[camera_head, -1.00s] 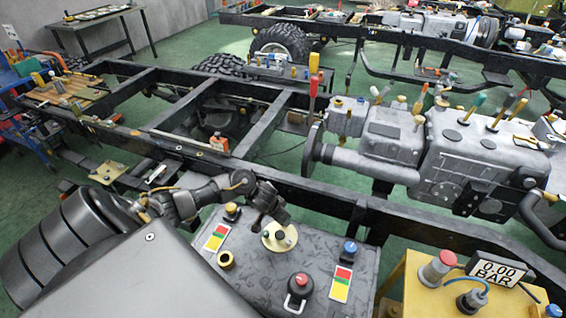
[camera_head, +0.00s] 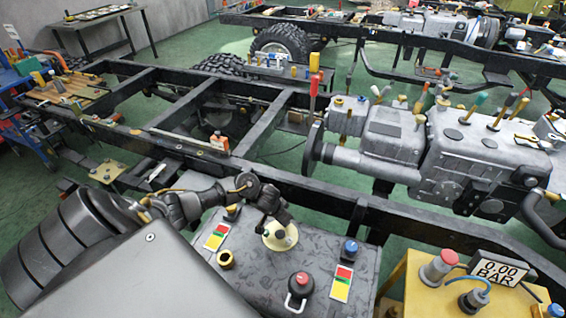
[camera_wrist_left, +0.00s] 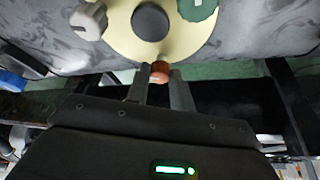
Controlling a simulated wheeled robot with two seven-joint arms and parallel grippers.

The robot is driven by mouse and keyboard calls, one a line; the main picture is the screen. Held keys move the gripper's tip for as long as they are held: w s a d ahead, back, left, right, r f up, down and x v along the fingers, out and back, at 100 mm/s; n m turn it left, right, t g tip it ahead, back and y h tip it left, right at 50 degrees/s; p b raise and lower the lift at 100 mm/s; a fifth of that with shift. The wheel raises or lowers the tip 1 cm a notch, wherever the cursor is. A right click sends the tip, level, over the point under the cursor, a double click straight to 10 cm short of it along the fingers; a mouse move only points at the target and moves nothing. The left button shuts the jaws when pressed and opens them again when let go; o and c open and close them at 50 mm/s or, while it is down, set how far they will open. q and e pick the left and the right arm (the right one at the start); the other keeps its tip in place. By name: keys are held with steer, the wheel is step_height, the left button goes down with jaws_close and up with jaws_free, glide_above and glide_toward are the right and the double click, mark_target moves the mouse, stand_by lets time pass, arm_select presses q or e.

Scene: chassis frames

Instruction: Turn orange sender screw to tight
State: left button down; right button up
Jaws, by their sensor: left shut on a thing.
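The orange sender screw (camera_wrist_left: 160,71) shows in the left wrist view at the near rim of a round cream sender plate (camera_wrist_left: 122,24). My left gripper (camera_wrist_left: 161,90) is shut on it, with one finger at each side of the orange head. In the head view, the cream plate (camera_head: 291,236) lies on top of the grey tank and my left gripper (camera_head: 276,222) reaches down over it, hiding the orange screw. The plate also carries a dark round centre (camera_wrist_left: 150,22), a grey knob (camera_wrist_left: 88,20) and a green knob (camera_wrist_left: 198,8). My right gripper is not in view.
The grey tank top (camera_head: 252,270) also holds a brass ring (camera_head: 225,259), a red-topped cap with a handle (camera_head: 301,284), a blue knob (camera_head: 350,247) and labels. A black chassis rail (camera_head: 320,195) runs behind. A yellow stand (camera_head: 410,290) with a gauge is at right.

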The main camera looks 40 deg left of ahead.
arm_select(q)
steer(key=shift+a+m, duration=0.1)
steer(key=shift+m, duration=0.3)
steer(key=shift+r+m+h+p, duration=0.1)
steer(key=shift+m+h+p, duration=0.3)
steer(key=shift+m, duration=0.1)
steer(key=shift+w+a+m+g+h, duration=0.15)
steer(key=shift+m+g+h, duration=0.15)
steer(key=shift+m, duration=0.5)
steer(key=m, duration=0.2)
steer(key=shift+a+m+h, duration=0.1)
steer(key=shift+m+h, duration=0.3)
steer(key=m+b, duration=0.1)
steer(key=m+g, duration=0.1)
steer(key=shift+w+a+f+m+h+b, duration=0.1)
steer(key=shift+w+f+m+h+b, duration=0.1)
steer(key=shift+m+h+b, duration=0.15)
steer(key=shift+r+m+g+h+b, duration=0.1)
steer(key=shift+m+g+h+b, duration=0.5)
steer(key=shift+m+b, duration=1.2)
steer(key=shift+m, duration=0.35)
steer(key=c, duration=1.2)
jaws_free()
